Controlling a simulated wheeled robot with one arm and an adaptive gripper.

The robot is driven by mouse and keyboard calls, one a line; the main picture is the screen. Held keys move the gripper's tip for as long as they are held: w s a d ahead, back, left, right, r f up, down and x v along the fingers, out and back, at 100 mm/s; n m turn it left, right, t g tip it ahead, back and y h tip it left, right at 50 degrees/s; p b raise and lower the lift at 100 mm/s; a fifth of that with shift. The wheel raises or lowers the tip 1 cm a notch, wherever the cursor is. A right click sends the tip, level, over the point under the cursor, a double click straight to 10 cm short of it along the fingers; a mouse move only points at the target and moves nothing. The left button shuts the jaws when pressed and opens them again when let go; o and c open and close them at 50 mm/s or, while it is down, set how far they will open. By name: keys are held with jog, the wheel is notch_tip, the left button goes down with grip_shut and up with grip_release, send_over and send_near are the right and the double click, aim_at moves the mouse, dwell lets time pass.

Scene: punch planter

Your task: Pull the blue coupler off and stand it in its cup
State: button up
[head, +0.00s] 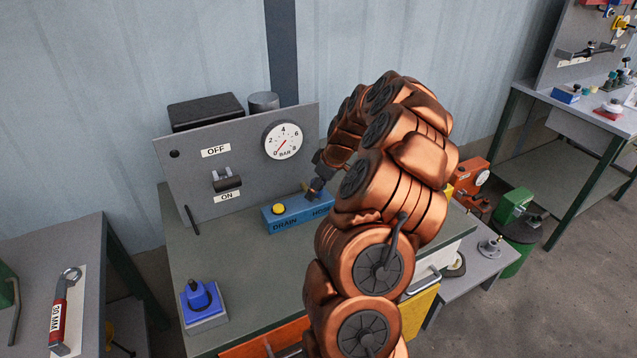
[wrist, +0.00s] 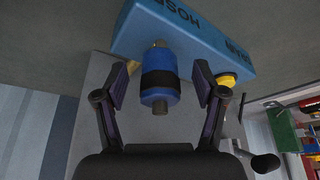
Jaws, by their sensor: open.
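The blue coupler (wrist: 158,98), with a dark band around its middle, sits on the blue block marked HOSE (wrist: 181,14) in the wrist view. A metal stub shows at each end of it. My gripper (wrist: 160,68) is open, with one finger on each side of the coupler and a visible gap to both. In the head view my gripper (head: 317,184) is at the HOSE end of the blue block (head: 284,222); my arm hides much of that end. A blue holder with a dark opening (head: 201,297), seemingly the cup, stands on a grey base at the bench's front left.
A yellow button (head: 278,209) is on the block's DRAIN end. Behind stands a grey panel (head: 186,168) with a gauge (head: 282,140) reading near 0 and a lever (head: 227,184) down by ON. The bench top (head: 232,262) between block and holder is clear.

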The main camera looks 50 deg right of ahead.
grip_shut()
dwell(0.8)
